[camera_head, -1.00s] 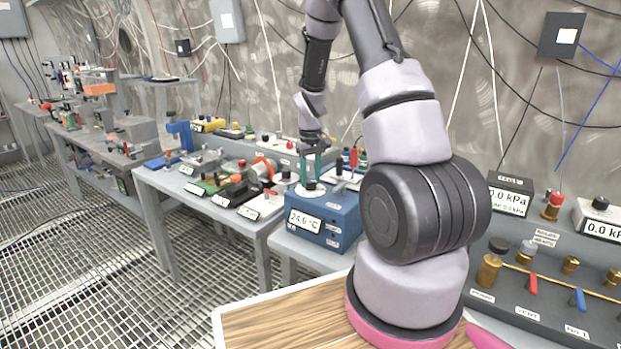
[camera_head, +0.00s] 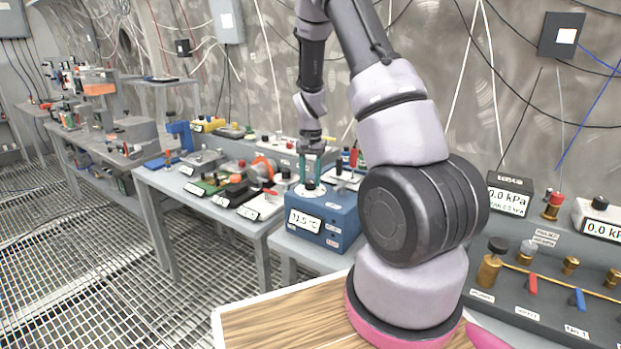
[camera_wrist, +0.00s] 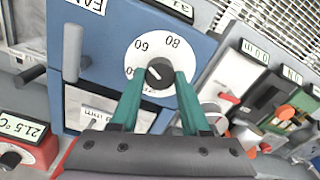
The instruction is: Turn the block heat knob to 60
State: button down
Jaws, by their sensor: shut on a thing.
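The blue heater block (camera_head: 340,212) stands on the bench in the head view, with a lit temperature display (camera_head: 304,221) on its front. In the wrist view, its top (camera_wrist: 110,35) carries a white dial (camera_wrist: 140,53) with 60 and 80 readable; other numbers are partly hidden by the fingers. The dark round heat knob (camera_wrist: 160,71) sits at the dial's centre. My gripper (camera_wrist: 159,80) has its two green fingers closed on either side of the knob. In the head view my gripper (camera_head: 311,168) points down onto the block. The knob's exact pointer setting is hard to read.
A grey lever (camera_wrist: 73,52) stands beside the dial near a FAN label. A red device (camera_wrist: 25,150) with a 21.5 °C display is at lower left in the wrist view. Several instruments crowd the bench to the right there. Metal grating floor (camera_head: 80,260) lies left.

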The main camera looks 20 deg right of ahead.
aim_at(311, 181)
jog(key=shift+m, duration=0.4)
jog(key=shift+c, duration=1.9)
grip_release()
jog(key=shift+r, duration=0.1)
notch_tip(311, 181, up, 11)
jog(key=shift+f, duration=0.2)
jog(key=shift+r, duration=0.1)
